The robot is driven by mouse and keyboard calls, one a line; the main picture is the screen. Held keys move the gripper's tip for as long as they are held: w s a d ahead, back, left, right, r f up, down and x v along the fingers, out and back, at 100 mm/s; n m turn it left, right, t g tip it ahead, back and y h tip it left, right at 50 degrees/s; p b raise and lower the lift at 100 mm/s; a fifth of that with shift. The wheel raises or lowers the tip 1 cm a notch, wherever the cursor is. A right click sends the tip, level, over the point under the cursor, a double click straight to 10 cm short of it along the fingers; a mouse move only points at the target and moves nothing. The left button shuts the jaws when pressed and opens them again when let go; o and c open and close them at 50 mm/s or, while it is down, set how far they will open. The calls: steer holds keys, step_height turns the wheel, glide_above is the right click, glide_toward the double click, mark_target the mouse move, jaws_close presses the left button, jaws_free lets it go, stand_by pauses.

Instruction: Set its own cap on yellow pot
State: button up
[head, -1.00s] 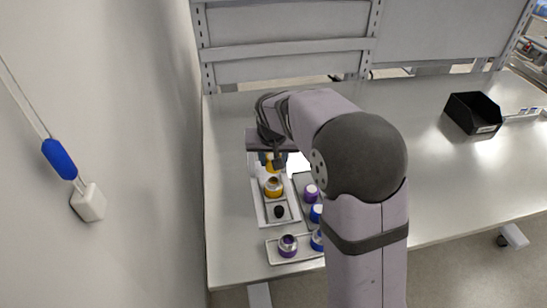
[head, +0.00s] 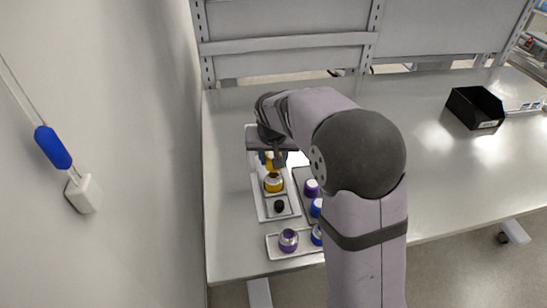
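The yellow pot (head: 273,183) stands upright in the long white tray on the left of the table, with a pale ring at its top. A second yellow piece (head: 269,163), likely the cap, shows just behind it, right at my gripper (head: 272,161). My gripper points down over the back part of the tray, behind the pot. Its fingers are small and partly hidden by the wrist, so I cannot tell whether they are closed on the yellow piece.
A black round piece (head: 279,206) lies in the white tray's front compartment. A purple piece (head: 311,187) and a blue piece (head: 316,207) sit on a darker tray to the right. A purple pot (head: 288,240) stands on a front tray. A black bin (head: 475,107) is far right.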

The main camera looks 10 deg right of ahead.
steer(key=shift+f, duration=0.25)
steer(key=shift+f+b, duration=0.65)
steer(key=shift+b, duration=0.1)
steer(key=shift+f+b, duration=0.85)
steer(key=shift+f, duration=0.25)
stand_by(0.9)
stand_by(0.5)
steer(key=o, duration=1.5)
steer(key=shift+r, duration=0.1)
steer(key=shift+r+p, duration=3.15)
steer(key=shift+r, duration=0.8)
